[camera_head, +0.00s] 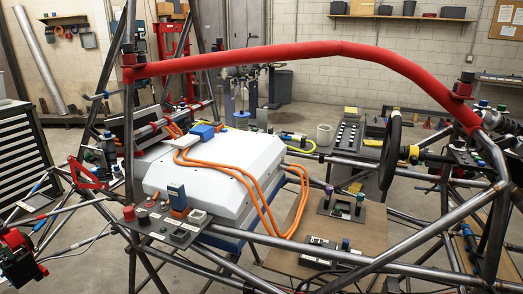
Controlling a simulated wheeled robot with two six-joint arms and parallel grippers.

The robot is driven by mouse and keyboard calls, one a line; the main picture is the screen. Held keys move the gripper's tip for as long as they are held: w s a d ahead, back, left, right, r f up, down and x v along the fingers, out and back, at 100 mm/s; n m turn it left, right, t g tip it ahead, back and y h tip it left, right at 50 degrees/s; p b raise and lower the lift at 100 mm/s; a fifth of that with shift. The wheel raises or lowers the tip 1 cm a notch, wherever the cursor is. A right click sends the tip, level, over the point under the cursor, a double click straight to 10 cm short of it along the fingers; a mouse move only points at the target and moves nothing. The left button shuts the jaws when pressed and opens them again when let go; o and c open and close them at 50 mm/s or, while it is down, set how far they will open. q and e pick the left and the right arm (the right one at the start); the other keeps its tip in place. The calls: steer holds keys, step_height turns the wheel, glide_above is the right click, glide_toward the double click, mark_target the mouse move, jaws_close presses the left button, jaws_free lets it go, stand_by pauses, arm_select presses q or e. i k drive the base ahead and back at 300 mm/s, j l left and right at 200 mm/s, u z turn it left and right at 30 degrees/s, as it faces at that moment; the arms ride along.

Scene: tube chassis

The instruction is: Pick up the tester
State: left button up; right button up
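I cannot tell for certain which thing is the tester. A small upright device with a blue face and an orange base (177,196) stands on the dark panel (163,228) at the front left of the tube frame. A flat black box with small controls (322,254) lies on the brown board (376,235) at the lower middle, partly behind a frame tube. Neither my left nor my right gripper can be made out in this view.
A red padded bar (300,54) arches over the tube chassis. A white casing (215,170) with orange cables (262,205) fills its middle. A steering wheel (390,150) stands at the right. Steel tubes cross the front. A drawer cabinet (20,150) stands at the left.

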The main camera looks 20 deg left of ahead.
mark_target(177, 194)
steer(key=i+u, duration=0.2)
steer(key=u, duration=0.25)
steer(key=i+u, duration=0.25)
steer(key=u, duration=0.15)
steer(key=i+u, duration=0.2)
steer(key=u, duration=0.25)
